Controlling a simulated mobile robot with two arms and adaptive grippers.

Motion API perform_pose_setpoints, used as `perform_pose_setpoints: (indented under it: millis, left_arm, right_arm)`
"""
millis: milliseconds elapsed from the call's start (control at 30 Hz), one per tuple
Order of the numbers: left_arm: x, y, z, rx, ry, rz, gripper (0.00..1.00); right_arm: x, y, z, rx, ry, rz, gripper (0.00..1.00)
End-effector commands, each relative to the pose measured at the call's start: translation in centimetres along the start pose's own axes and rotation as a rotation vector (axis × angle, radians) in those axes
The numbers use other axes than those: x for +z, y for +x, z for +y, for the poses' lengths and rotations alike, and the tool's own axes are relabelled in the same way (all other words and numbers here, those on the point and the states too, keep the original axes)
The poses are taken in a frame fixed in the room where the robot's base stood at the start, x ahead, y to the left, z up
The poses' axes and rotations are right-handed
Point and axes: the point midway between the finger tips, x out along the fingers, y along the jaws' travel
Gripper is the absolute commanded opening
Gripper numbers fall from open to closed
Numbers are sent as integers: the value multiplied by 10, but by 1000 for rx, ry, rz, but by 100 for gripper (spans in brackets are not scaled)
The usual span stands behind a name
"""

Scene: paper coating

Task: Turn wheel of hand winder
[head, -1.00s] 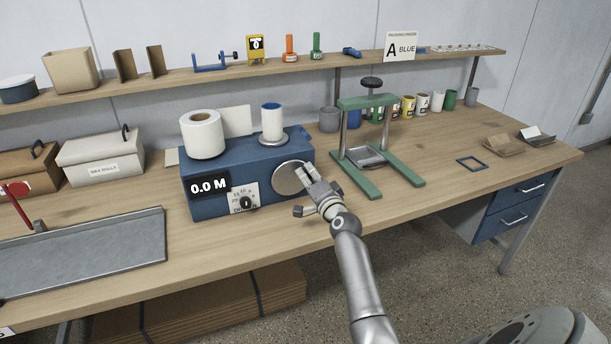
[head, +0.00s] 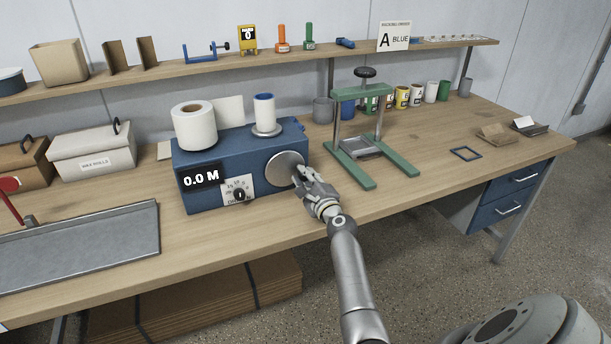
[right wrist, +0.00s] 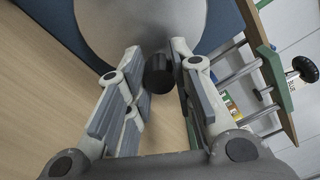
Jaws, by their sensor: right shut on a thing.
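The hand winder (head: 240,163) is a blue box on the workbench, and a label on it reads 0.0 M. Its round grey wheel (head: 283,168) is on the front face at the right end. In the right wrist view the wheel (right wrist: 140,25) fills the top, with a dark handle knob (right wrist: 159,74) standing out from it. My right gripper (head: 303,180) is at the wheel's lower right edge. Its fingers (right wrist: 160,80) are shut on the knob, one on each side. In the head view the hand hides the knob. My left gripper is not in view.
A white roll (head: 195,127) and a narrower spool (head: 264,114) stand on the winder. A green press frame (head: 374,180) stands close to its right. A grey metal tray (head: 80,245) lies at the front left. Bench space before the winder is clear.

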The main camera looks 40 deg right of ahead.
Motion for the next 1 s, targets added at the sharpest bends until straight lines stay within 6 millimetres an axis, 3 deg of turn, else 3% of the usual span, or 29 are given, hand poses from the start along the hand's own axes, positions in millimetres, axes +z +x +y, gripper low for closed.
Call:
perform_pose_setpoints:
  millis: [400,1000]
  left_arm:
    - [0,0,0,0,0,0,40]
    - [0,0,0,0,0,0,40]
  right_arm:
    - [-1,-1,14,9,205,1,0]
    - [-1,-1,15,8,238,1,0]
